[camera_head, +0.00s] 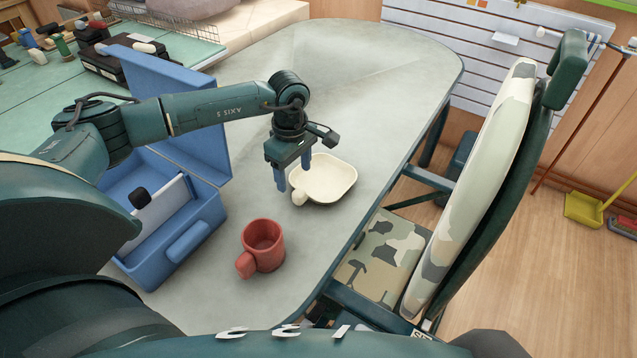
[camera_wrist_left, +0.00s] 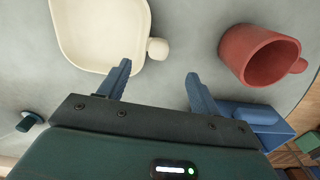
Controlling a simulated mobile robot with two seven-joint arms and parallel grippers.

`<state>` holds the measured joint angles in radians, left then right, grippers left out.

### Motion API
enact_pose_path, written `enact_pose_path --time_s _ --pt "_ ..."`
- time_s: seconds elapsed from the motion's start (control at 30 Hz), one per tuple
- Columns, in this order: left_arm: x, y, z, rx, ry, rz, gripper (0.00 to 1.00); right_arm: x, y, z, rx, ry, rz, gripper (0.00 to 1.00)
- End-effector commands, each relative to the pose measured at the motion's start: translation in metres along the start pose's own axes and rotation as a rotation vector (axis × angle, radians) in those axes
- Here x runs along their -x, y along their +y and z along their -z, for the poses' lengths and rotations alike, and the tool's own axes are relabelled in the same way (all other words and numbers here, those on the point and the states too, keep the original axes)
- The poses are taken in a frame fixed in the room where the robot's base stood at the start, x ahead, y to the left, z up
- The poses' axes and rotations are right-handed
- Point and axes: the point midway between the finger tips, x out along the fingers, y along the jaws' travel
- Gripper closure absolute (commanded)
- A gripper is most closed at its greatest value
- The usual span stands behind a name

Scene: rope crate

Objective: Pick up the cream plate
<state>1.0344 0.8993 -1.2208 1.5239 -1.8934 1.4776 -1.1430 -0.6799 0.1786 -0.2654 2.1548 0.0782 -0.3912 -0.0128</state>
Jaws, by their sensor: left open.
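The cream plate (camera_head: 326,178) is a squarish shallow dish with a rounded knob on its rim, lying on the grey table. In the left wrist view the plate (camera_wrist_left: 97,35) is at the upper left, its knob pointing right. My left gripper (camera_head: 294,183) is open and empty, over the table at the plate's left side near the knob. In the left wrist view its blue fingers (camera_wrist_left: 158,80) are apart, the left one close to the plate's rim. I cannot tell whether it touches. My right gripper is not in view.
A red mug (camera_head: 263,245) stands on the table (camera_head: 370,60) nearer me; it is also in the left wrist view (camera_wrist_left: 262,55). A blue open toolbox (camera_head: 150,270) stands left, beneath my left arm. A camouflage chair (camera_head: 470,170) is at the table's right edge. The far table is clear.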

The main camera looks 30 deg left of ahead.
Motion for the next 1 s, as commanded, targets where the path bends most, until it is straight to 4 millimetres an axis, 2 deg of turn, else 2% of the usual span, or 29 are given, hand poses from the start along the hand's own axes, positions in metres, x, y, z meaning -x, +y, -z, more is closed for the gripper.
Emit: enact_pose_path --time_s 0.1,0.27,0.5,0.6,0.87,1.0 --pt "-0.014 0.0 -0.001 0.001 -0.001 0.0 0.36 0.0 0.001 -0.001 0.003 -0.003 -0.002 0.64" --pt "-0.024 0.001 -0.002 0.001 -0.001 0.001 0.36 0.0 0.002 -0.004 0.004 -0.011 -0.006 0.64" --pt "-0.059 0.008 -0.007 0.001 -0.003 0.001 0.36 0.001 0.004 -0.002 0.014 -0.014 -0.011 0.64" --pt "-0.068 0.008 -0.007 0.002 -0.003 0.0 0.36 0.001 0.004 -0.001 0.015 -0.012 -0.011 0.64" --pt "-0.071 0.008 -0.007 0.001 -0.003 -0.002 0.36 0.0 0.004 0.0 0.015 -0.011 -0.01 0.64" --pt "-0.07 0.008 -0.007 0.001 -0.003 -0.002 0.47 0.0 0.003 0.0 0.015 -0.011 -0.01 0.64"
